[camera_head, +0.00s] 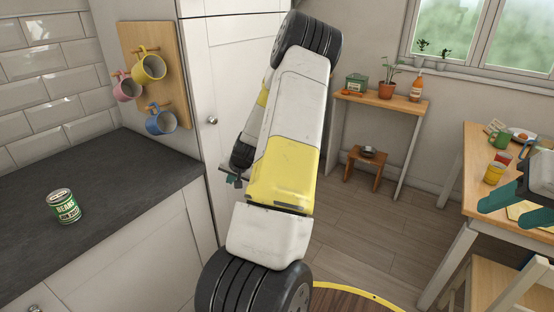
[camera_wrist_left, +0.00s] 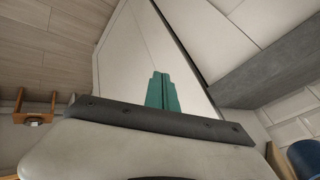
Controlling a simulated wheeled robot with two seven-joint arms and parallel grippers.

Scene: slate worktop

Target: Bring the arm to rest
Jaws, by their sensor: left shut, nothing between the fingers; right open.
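My left arm (camera_head: 285,170) stands raised across the middle of the head view, its white and yellow links folded. Its gripper (camera_head: 236,180) shows only partly behind the arm, in front of the white cabinet. In the left wrist view the teal fingers of the left gripper (camera_wrist_left: 161,92) are together with nothing between them. My right gripper (camera_head: 512,196) is at the right edge of the head view, its teal fingers apart and empty, in front of the wooden table.
A green beans can (camera_head: 64,207) stands on the slate worktop (camera_head: 120,185). Mugs hang on a wooden rack (camera_head: 131,50) above it. A table (camera_head: 479,160) with cups is at right, a chair (camera_head: 495,285) before it. A small stool (camera_head: 365,166) stands by the wall. The worktop is otherwise clear.

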